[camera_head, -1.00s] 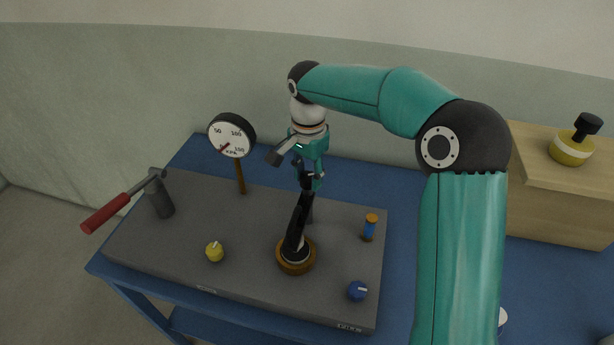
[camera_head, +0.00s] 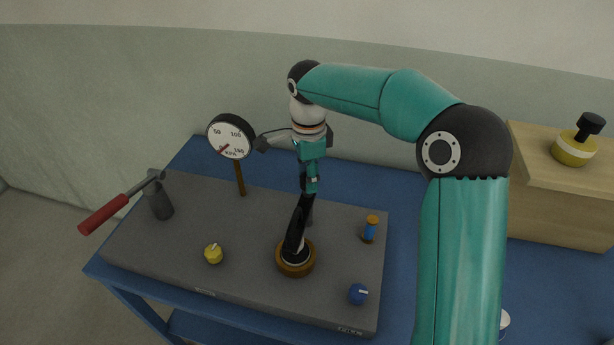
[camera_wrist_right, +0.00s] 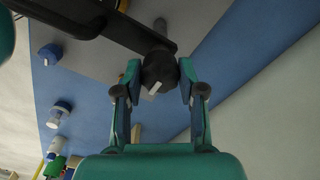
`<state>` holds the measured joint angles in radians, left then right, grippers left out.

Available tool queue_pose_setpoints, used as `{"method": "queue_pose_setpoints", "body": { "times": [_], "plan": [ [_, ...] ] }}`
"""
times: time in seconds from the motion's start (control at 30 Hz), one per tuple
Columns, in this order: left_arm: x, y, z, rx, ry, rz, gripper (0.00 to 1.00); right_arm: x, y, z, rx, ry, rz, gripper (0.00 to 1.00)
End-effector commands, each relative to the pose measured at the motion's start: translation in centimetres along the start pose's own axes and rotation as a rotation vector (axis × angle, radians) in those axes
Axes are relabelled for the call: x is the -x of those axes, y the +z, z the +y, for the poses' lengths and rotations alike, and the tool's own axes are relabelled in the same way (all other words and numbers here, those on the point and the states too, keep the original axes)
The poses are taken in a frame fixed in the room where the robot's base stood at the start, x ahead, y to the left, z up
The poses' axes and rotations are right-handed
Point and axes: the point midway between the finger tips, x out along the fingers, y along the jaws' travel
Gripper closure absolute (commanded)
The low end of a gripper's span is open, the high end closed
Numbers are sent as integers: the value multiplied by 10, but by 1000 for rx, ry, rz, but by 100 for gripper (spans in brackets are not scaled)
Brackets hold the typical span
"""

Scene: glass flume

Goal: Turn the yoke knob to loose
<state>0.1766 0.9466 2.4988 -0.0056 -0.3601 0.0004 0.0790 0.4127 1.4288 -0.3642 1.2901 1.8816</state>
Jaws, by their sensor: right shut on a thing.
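The yoke is a black slanting arm (camera_head: 297,233) that rises from a round brown base (camera_head: 294,266) on the grey panel. The yoke knob (camera_wrist_right: 159,70) is black with a white mark and sits at the end of the black arm in the right wrist view. My right gripper (camera_head: 309,188) reaches down onto it from above in the head view, where the fingers mostly hide the knob. In the wrist view the right gripper's fingers (camera_wrist_right: 158,82) are closed around the knob's sides. My left gripper is in neither view.
A pressure gauge (camera_head: 231,138) stands close behind and left of the gripper. A red-handled lever (camera_head: 104,214), yellow knob (camera_head: 213,253), blue knob (camera_head: 358,293) and orange-capped blue piece (camera_head: 370,229) are on the panel (camera_head: 250,220). A wooden box (camera_head: 560,200) stands at right.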

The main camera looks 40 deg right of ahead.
Motion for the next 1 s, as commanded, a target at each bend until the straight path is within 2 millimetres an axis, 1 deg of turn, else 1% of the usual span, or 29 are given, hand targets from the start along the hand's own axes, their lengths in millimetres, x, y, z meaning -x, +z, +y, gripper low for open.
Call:
{"method": "queue_pose_setpoints", "body": {
  "times": [0.3,0.33,0.43,0.47,0.8,0.93,1.0],
  "plan": [
    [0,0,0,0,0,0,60,2,-1,-1,-4,-5,0,95],
    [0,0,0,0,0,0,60,2,-1,-1,-4,-5,0,56],
    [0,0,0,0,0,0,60,1,-1,-1,-3,-4,0,39],
    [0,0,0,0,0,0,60,1,0,-1,-3,-3,0,36],
    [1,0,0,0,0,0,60,2,0,0,-1,-1,0,36],
    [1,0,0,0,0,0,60,12,0,-1,-1,-4,-1,36],
    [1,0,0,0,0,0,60,22,0,-1,-1,-5,-1,36]
  ]
}}
